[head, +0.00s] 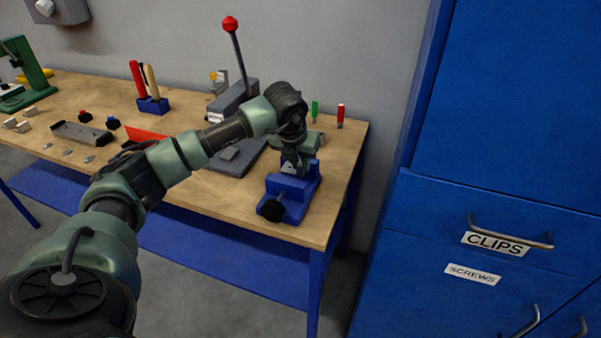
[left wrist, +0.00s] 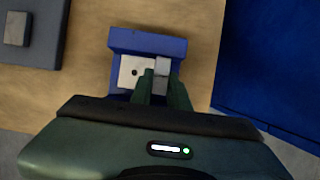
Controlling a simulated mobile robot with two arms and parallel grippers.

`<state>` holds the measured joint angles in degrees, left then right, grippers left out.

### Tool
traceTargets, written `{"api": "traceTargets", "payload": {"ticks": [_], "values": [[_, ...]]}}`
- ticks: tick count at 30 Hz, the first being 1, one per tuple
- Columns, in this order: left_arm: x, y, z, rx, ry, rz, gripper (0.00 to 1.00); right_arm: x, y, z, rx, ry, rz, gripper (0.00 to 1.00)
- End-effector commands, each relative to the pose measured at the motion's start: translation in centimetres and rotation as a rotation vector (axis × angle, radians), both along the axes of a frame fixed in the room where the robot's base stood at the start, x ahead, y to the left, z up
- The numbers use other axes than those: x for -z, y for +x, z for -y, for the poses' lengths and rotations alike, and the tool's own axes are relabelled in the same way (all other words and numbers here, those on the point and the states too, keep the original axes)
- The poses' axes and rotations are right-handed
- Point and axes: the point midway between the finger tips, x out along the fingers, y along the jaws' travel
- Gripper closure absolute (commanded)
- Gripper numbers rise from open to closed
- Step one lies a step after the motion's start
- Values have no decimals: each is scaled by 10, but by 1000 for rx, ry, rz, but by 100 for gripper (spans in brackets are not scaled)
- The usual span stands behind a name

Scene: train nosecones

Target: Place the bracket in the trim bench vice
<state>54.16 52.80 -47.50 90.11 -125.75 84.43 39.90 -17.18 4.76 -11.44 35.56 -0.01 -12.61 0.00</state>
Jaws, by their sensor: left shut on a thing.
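The blue trim bench vice (head: 306,188) stands at the front right corner of the workbench, with a black knob at its front. In the left wrist view the vice (left wrist: 148,42) shows beyond my fingers. My left gripper (left wrist: 162,84) points down over the vice and is shut on the bracket. The bracket (left wrist: 130,74) is a pale metal piece with a dark hole in its flat face. It lies at the vice's opening; I cannot tell whether it rests on the jaws. In the head view my left gripper (head: 293,163) hides much of it. My right gripper is not in view.
A grey lever press (head: 235,100) with a red ball handle stands behind my left arm. Red and green tools (head: 340,116) stand near the bench's back right. A blue cabinet (head: 470,220) with labelled drawers is close on the right. Small parts lie on the bench's left.

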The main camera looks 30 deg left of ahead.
Motion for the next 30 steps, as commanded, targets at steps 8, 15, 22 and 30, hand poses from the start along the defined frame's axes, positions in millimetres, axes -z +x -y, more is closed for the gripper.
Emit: {"api": "traceTargets", "payload": {"ticks": [8,15,22,30], "values": [[38,-1,0,0,-1,-4,100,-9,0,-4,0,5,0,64],[43,0,0,1,0,-2,100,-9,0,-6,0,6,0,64],[44,-1,0,1,0,-2,62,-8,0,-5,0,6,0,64],[43,-1,0,1,0,-2,62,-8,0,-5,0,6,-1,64]]}}
